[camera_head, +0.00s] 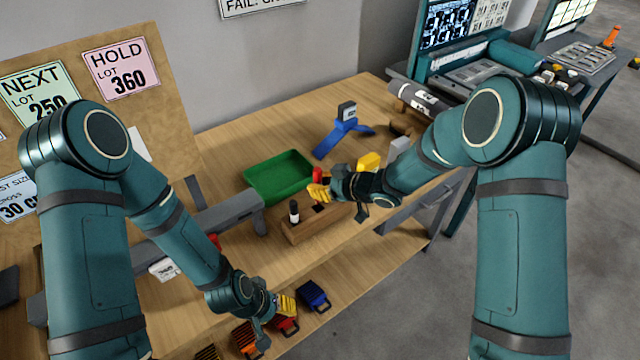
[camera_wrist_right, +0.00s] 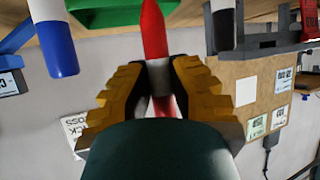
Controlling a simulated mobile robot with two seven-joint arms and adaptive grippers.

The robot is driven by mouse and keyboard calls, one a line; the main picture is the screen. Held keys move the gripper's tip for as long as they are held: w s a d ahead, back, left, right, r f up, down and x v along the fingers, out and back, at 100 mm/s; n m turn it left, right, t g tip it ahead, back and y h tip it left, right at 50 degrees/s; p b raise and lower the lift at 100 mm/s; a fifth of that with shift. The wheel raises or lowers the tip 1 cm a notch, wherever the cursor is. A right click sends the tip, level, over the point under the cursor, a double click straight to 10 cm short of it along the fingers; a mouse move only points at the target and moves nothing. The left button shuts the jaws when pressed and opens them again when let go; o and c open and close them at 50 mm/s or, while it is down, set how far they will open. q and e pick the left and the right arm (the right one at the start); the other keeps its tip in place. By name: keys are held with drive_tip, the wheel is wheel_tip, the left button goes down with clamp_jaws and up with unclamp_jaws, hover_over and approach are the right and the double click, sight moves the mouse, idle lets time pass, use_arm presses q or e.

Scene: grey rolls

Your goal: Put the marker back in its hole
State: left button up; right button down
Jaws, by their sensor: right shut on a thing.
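The red marker (camera_head: 317,174) is in my right gripper (camera_head: 322,191), above the wooden block. In the right wrist view the fingers (camera_wrist_right: 155,95) are shut on the red and white marker (camera_wrist_right: 154,35), one on each side. The wooden block (camera_head: 306,232) lies on the bench with a dark hole showing in its top. A marker with a black cap and white label (camera_head: 294,212) stands upright at its left end; it also shows in the right wrist view (camera_wrist_right: 222,25). A white marker with a blue end (camera_wrist_right: 56,40) shows there too. My left gripper (camera_head: 280,307) is low at the bench front; its jaw opening is unclear.
A green tray (camera_head: 262,197) is behind the block. A blue stand (camera_head: 328,141) and a yellow object (camera_head: 369,161) are farther right. A grey bar-shaped fixture (camera_head: 225,212) is left of the block. Coloured bins (camera_head: 314,296) sit below the bench front.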

drive_tip(key=shift+f+b, duration=2.35)
drive_tip(key=shift+f, duration=1)
drive_tip(key=c, duration=1)
unclamp_jaws()
drive_tip(key=shift+o, duration=0.2)
drive_tip(key=shift+d+r, duration=0.1)
drive_tip(key=v, duration=1.2)
drive_tip(key=s+f+m+h, duration=0.4)
drive_tip(key=s+f+m, duration=0.35)
drive_tip(key=f, duration=0.45)
drive_tip(key=s+f+m+g+h, duration=0.2)
drive_tip(key=s+f+m+g, duration=0.3)
drive_tip(key=s, duration=0.9)
drive_tip(key=shift+d+f+h, duration=0.2)
drive_tip(key=shift+f+h, duration=0.1)
drive_tip(key=shift+f, duration=0.65)
